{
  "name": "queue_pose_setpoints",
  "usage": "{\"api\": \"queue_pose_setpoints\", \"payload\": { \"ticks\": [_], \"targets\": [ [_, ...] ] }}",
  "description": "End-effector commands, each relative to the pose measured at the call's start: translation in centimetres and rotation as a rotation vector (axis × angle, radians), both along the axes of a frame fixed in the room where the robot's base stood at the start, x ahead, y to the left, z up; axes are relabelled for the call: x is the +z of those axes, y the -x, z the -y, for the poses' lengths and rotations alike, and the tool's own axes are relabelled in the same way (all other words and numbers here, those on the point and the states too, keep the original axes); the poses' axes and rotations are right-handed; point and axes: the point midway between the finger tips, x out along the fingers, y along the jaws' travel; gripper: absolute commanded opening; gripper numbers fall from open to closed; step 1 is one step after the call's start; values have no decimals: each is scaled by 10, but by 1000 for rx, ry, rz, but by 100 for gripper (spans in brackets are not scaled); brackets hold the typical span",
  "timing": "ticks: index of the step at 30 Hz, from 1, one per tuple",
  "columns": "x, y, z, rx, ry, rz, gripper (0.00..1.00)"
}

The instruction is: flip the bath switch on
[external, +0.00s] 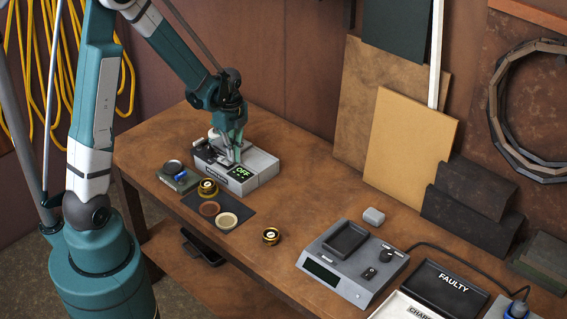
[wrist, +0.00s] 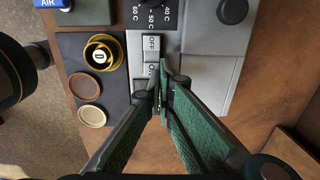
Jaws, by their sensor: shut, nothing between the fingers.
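The bath (external: 262,167) is a grey box near the left end of the bench, with a small dark display (external: 243,172) reading OFF in green. In the wrist view, the bath's switch (wrist: 150,58) is a light rocker, with OFF lettering at its upper end and ON partly visible at its lower end. My gripper (wrist: 162,88) is shut and empty, its fingertips just below and right of the ON end. I cannot tell whether they touch the panel. In the external view, my gripper (external: 236,156) is low over the bath, hiding the switch.
A temperature dial (wrist: 154,10) is above the switch. A dark mat (wrist: 105,75) with a gold ring and two discs lies left of the bath. A grey device (external: 352,264) and a FAULTY tray (external: 447,288) are at the right.

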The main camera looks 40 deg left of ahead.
Motion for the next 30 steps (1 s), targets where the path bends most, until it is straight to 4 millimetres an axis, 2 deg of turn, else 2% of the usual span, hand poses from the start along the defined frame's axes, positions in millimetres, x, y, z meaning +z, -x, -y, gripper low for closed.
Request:
{"api": "queue_pose_setpoints", "payload": {
  "ticks": [12, 30],
  "targets": [
    [-7, 0, 8, -2, -129, 2, 0],
    [-6, 0, 6, 1, -133, 2, 0]
  ]
}}
